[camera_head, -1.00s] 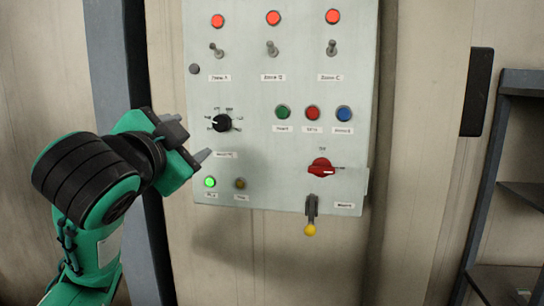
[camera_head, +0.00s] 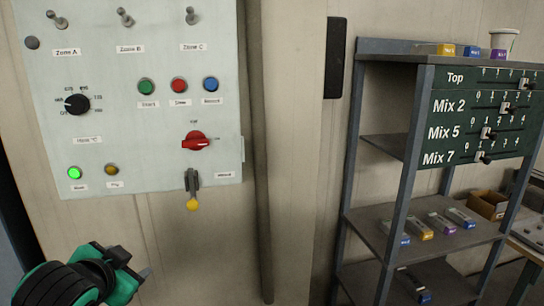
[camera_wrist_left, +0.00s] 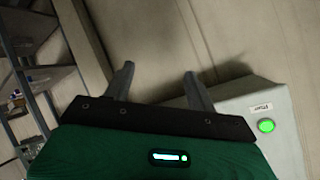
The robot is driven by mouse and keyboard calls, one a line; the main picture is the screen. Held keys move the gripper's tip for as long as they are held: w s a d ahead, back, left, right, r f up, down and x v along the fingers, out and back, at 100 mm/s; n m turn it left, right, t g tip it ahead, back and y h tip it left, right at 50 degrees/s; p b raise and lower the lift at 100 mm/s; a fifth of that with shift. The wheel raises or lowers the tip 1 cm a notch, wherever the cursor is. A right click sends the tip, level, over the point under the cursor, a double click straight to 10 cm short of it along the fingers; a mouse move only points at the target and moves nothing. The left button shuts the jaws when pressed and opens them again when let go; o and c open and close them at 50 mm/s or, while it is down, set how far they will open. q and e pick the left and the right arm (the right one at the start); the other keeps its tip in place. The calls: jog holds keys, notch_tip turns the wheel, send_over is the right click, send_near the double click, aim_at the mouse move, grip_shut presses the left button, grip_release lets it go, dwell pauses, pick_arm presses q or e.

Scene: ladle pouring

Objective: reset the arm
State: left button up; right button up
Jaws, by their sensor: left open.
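My left gripper (camera_head: 133,262) is at the lower left of the head view, below the bottom edge of the grey control panel (camera_head: 130,165). In the left wrist view its two fingers (camera_wrist_left: 159,70) stand wide apart with nothing between them. The panel's lit green lamp (camera_wrist_left: 266,125) and a label show to the right of the fingers there, apart from them. My right gripper is in neither view.
The panel holds a black dial (camera_head: 76,103), a red rotary switch (camera_head: 195,142) and a yellow-tipped lever (camera_head: 192,204). A metal shelf (camera_head: 385,235) with small coloured boxes and a slider board (camera_head: 475,115) stands at the right.

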pick_arm(q)
jog(key=s+d+f+n+g, duration=0.1)
jog(key=s+d+f+g, duration=0.15)
jog(key=s+f, duration=0.7)
jog(key=s+d+f+n+g+h, duration=0.1)
jog(key=s+f+n+g, duration=0.15)
jog(key=s+f, duration=0.75)
jog(key=s+d+f+n+g, duration=0.1)
jog(key=s+f+g, duration=0.3)
jog(key=f, duration=1.1)
notch_tip(320, 180, down, 33)
jog(key=s, duration=0.2)
jog(key=s+a+f+g, duration=0.2)
jog(key=s+a+f, duration=0.1)
jog(key=s+f, duration=1.4)
jog(key=shift+s+a, duration=0.15)
jog(key=shift+s, duration=0.5)
jog(key=shift+f+m, duration=0.1)
jog(key=shift+m, duration=0.15)
